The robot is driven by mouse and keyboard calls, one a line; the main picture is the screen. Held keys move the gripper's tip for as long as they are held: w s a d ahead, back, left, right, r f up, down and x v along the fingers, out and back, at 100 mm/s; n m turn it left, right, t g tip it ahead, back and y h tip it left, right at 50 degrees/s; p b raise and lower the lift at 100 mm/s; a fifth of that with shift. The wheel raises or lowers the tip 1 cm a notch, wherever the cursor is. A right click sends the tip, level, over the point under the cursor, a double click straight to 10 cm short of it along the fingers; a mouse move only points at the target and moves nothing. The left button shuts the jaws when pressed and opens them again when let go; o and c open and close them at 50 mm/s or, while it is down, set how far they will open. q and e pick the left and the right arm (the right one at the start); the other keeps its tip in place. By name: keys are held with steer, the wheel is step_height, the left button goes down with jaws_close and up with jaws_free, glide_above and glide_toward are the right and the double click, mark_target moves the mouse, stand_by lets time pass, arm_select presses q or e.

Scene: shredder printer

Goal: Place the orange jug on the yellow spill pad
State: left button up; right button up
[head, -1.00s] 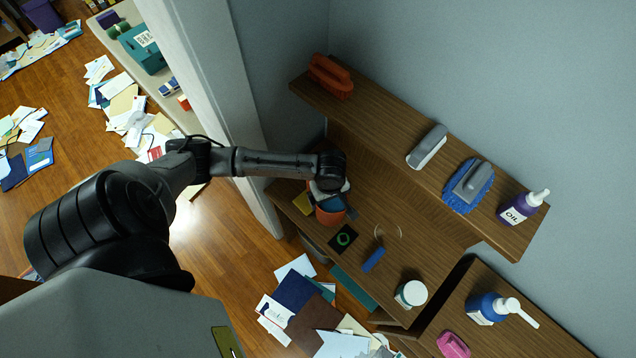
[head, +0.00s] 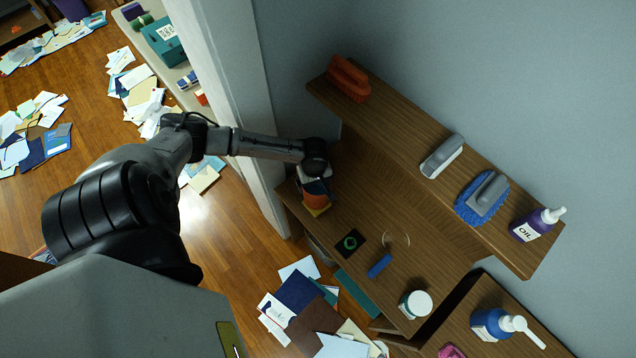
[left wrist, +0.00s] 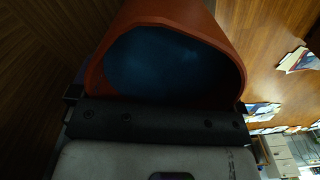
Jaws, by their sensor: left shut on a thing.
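The orange jug (head: 315,198) is at the left end of the brown desk, under my left gripper (head: 314,178). The gripper is shut on the jug. In the left wrist view the open mouth of the jug (left wrist: 225,42) shows, with a dark blue inside, close against the gripper (left wrist: 160,118). The yellow spill pad (head: 318,211) shows only as a strip at the front of the jug, which covers most of it. I cannot tell whether the jug touches the pad. My right gripper is not in view.
A dark square with a green ring (head: 350,243) and a blue object (head: 379,266) lie to the right on the desk. A white-lidded jar (head: 416,304) stands further right. The raised shelf (head: 400,140) behind holds an orange brush (head: 348,78). Papers (head: 300,300) litter the floor.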

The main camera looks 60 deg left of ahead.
mark_target(315, 193)
arm_select(q)
steer(key=shift+f, duration=1.95)
steer(key=shift+f, duration=0.1)
steer(key=o, duration=1)
